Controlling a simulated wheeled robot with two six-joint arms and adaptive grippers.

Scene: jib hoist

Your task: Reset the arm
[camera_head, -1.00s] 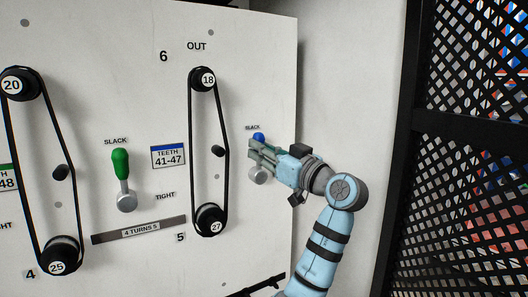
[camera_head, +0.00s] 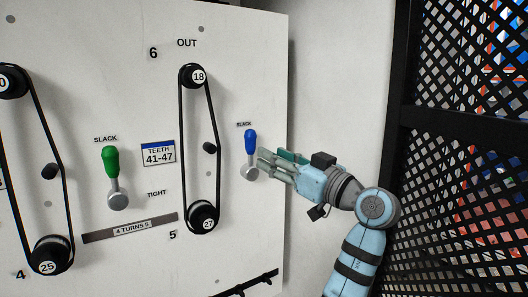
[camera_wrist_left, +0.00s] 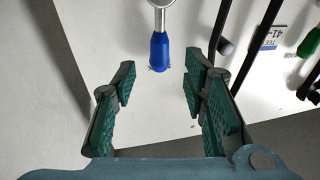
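My left gripper (camera_head: 268,165) is open and empty, just right of the blue-handled lever (camera_head: 250,142) on the white panel. The lever's handle points up toward its SLACK label, above a round grey pivot (camera_head: 249,173). In the left wrist view the two green-padded fingers (camera_wrist_left: 158,82) stand apart. The blue handle (camera_wrist_left: 160,52) lies beyond their tips, with a visible gap and no contact. My right gripper is in neither view.
The white panel (camera_head: 110,70) also carries a green lever (camera_head: 112,160), pointing up at SLACK, and belts on black pulleys (camera_head: 203,217). A TEETH 41-47 sign (camera_head: 158,153) sits between them. A black mesh screen (camera_head: 470,75) stands right of my arm.

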